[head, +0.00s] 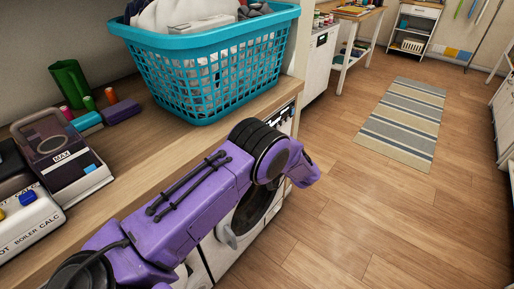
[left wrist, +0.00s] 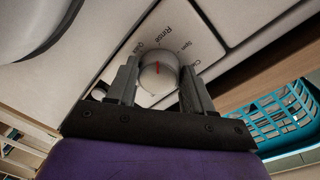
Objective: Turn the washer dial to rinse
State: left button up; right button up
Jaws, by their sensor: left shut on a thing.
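The red mark points up towards the labels, but the exact setting is hard to tell. My left gripper (left wrist: 160,68) has one grey finger on each side of the dial and is shut on it. In the head view my arm hides the dial; the white washer front (head: 253,213) shows beyond it. My right gripper is not in view.
A turquoise laundry basket (head: 215,80) with clothes stands on the wooden counter (head: 135,150) above. Open floor with a striped rug (head: 405,120) is at the right.

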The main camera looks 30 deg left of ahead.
pick_arm(q)
jog(key=o, duration=1)
jog(key=shift+o, duration=0.2)
jog(key=s+d+b, duration=0.1)
jog(key=d, duration=0.9)
jog(key=shift+s+d+r+b, duration=0.15)
jog(key=shift+d+r+b, duration=0.1)
jog(key=shift+b, duration=0.1)
